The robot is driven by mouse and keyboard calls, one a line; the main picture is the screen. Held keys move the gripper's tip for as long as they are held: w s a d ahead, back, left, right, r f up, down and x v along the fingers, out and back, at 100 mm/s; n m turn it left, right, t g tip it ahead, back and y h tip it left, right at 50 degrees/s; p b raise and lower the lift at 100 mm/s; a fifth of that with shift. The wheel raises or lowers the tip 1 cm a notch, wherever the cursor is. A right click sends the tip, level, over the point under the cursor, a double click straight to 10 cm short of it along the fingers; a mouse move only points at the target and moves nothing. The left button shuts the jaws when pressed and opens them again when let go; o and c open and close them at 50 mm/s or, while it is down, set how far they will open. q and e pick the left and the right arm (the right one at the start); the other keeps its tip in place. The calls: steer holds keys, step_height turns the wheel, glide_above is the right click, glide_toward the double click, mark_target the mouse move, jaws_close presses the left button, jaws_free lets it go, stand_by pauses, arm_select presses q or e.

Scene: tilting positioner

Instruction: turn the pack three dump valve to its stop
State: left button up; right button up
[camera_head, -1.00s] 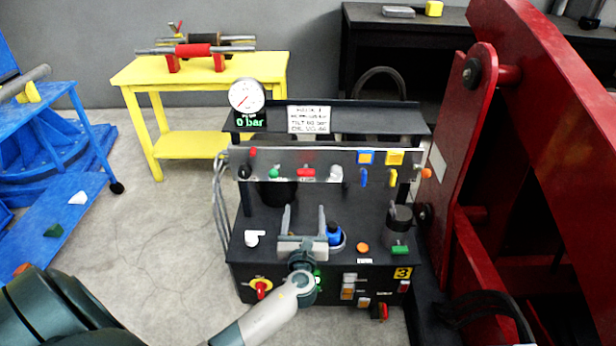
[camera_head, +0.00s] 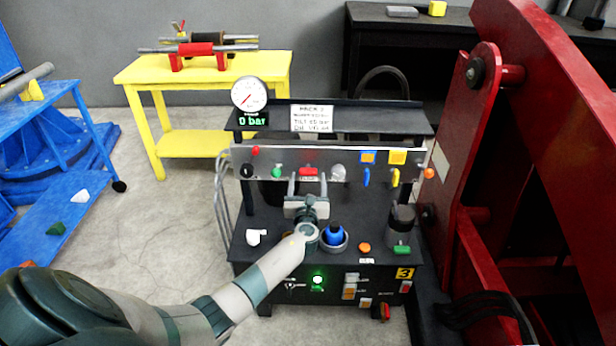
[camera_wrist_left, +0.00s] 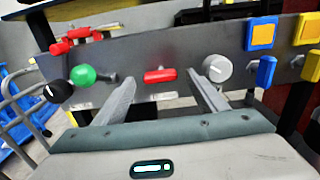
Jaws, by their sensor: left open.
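Pack three is the black bench unit (camera_head: 277,222) with a yellow 3 tag (camera_head: 403,273). A red bar handle (camera_head: 308,172), lying level, sits mid-panel above a small label I cannot read; it also shows in the left wrist view (camera_wrist_left: 160,75). It looks like the dump valve, though I cannot confirm this. My left gripper (camera_head: 307,184) is open and empty, pointing at the panel in front of this handle. In the left wrist view my fingers (camera_wrist_left: 160,88) stand either side of the red handle, apart from it. My right gripper is not in view.
A green knob (camera_wrist_left: 83,76) and a silver knob (camera_wrist_left: 217,68) flank the red handle. Blue (camera_head: 366,177) and yellow (camera_head: 395,178) levers are further right. The gauge (camera_head: 249,94) display reads 0 bar. A large red frame (camera_head: 470,130) stands close on the right.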

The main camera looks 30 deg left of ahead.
mark_target(308, 172)
arm_select(q)
steer(key=shift+x, duration=1)
steer(key=shift+w+a, duration=0.3)
steer(key=shift+w, duration=0.05)
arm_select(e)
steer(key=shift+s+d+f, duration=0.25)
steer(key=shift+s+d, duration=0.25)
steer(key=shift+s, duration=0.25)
arm_select(q)
steer(key=shift+c, duration=0.6)
